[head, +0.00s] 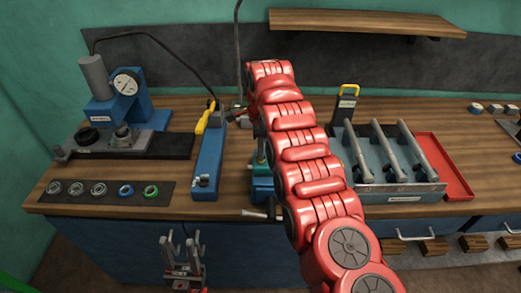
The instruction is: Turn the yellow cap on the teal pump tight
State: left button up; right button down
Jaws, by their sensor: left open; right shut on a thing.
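The teal pump (262,186) stands on the bench near its front edge, mostly hidden behind my red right arm. A lever with a pale end (256,214) sticks out low beside it. The yellow cap cannot be made out. My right gripper is hidden behind its own arm, so its hold on anything does not show. My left gripper (180,242) is low in front of the bench's cabinet, left of the pump and below the bench top. Its two grey fingers are apart with nothing between them.
A blue press with a dial (124,90) stands at the back left. Several rings lie on a dark mat (75,199). A blue fixture (208,165) with a yellow handle stands left of the pump. A grey rack (400,192) and red tray (446,170) are right. A shelf (365,22) hangs above.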

jog(key=shift+m, duration=0.9)
jog(key=c, duration=0.9)
grip_release()
jog(key=shift+c, duration=0.2)
